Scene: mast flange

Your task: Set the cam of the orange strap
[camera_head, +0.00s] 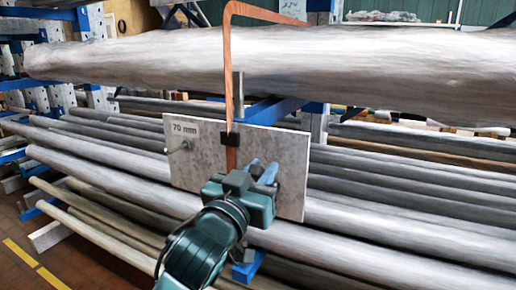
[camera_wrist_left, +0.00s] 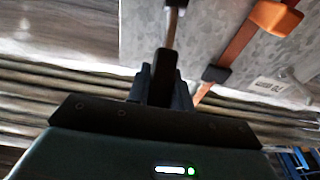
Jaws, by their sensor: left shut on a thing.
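The orange strap (camera_head: 228,75) comes over the grey mast (camera_head: 330,70) and hangs down in front of a grey metal plate (camera_head: 292,150) marked "70 mm". It passes a black clip (camera_head: 229,138) at the plate's upper edge. In the left wrist view the strap (camera_wrist_left: 240,43) runs from the black clip (camera_wrist_left: 216,74) to an orange block (camera_wrist_left: 276,18). I cannot tell whether this block is the cam. My left gripper (camera_head: 262,172) is in front of the plate, beside the strap's lower part. In its wrist view it is shut on a slim grey bar (camera_wrist_left: 172,28).
Long grey poles (camera_head: 410,205) lie stacked behind and below the plate. The floor (camera_head: 25,265) is open at lower left.

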